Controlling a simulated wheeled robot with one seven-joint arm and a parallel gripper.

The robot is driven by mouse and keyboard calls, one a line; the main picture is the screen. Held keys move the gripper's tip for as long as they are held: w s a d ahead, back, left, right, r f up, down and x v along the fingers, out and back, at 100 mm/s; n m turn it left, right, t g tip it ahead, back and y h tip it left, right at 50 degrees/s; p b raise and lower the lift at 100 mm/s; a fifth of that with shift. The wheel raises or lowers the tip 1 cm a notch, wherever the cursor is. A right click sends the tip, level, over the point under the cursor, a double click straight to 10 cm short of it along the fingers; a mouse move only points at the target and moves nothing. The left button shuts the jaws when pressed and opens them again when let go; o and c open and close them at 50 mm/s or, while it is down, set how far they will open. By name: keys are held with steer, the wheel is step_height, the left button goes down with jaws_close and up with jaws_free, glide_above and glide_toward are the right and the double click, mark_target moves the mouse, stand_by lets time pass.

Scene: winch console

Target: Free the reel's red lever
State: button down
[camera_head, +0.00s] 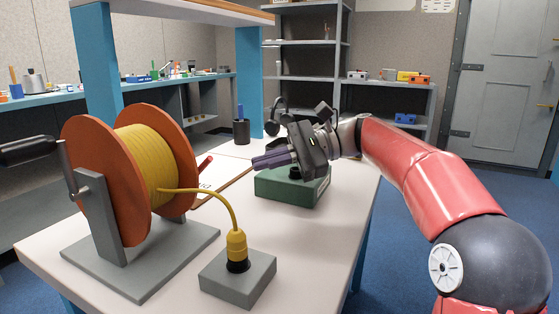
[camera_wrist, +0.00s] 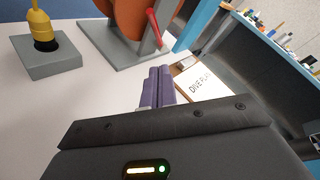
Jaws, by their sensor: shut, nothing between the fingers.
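The reel (camera_head: 143,178) has orange flanges and a yellow cable wound on it, and stands on a grey base at the left of the table. Its red lever (camera_head: 205,163) sticks out past the right flange; in the wrist view the red lever (camera_wrist: 153,27) slants beside the orange flange, above the base. My gripper (camera_head: 254,163) has purple fingers, pressed together and empty, pointing left toward the reel. It is over the table, to the right of the lever and apart from it. In the wrist view the shut fingers (camera_wrist: 158,86) point toward the lever's side of the reel.
A green box (camera_head: 290,190) sits under my gripper. A grey block (camera_head: 237,280) holds the yellow cable plug (camera_head: 236,245). A dark pen cup (camera_head: 241,131) stands behind. A "DIVE PLAN" sheet (camera_wrist: 203,88) lies beside the reel.

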mark_target(201, 171)
steer(key=x, duration=0.5)
steer(key=shift+s+a+b, duration=0.2)
steer(key=shift+a+b, duration=0.1)
steer(key=shift+b, duration=0.05)
steer(key=shift+s+a+r, duration=0.85)
steer(key=shift+s+a, duration=0.15)
steer(key=shift+a, duration=0.05)
steer(key=shift+a+r, duration=0.1)
steer(key=shift+r, duration=0.05)
